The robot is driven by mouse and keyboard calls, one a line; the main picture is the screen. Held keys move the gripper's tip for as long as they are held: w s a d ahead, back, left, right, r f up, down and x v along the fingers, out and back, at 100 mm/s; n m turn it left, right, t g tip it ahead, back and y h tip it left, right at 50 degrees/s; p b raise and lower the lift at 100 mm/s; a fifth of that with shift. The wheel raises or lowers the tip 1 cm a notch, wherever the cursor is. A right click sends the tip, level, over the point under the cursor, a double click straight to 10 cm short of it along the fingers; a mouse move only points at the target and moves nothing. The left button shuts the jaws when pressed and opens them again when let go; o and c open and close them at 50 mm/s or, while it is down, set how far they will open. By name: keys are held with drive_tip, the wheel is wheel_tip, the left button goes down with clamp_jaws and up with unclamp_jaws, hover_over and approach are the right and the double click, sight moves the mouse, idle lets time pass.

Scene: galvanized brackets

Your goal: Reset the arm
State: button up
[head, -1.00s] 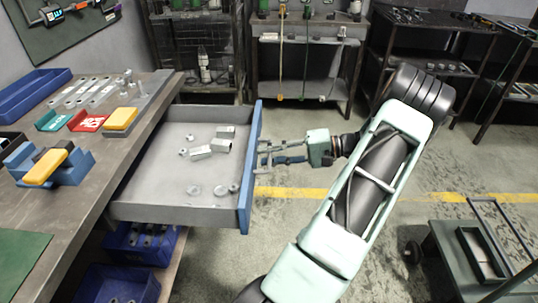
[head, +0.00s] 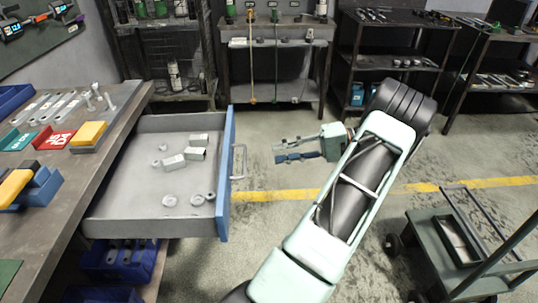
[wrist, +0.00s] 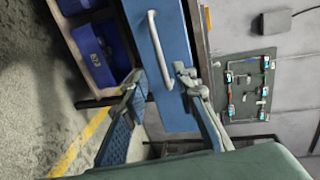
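My gripper (head: 298,151) is in the middle of the head view, to the right of the open drawer (head: 150,215). Its two fingers are spread apart with nothing between them. The drawer's blue front (head: 226,180) carries a metal handle (head: 241,162), and a clear gap separates the fingertips from it. In the wrist view the handle (wrist: 159,48) lies ahead of the open fingers (wrist: 160,85). The drawer holds several metal brackets, nuts and round parts.
The workbench (head: 60,225) on the left bears coloured bins and metal bars. A green cart (head: 450,240) stands at the right front. Dark shelves (head: 395,60) line the back. The floor around my gripper is clear.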

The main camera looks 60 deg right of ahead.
drive_tip(key=shift+s+d, duration=0.15)
drive_tip(key=shift+s, duration=0.05)
idle(0.5)
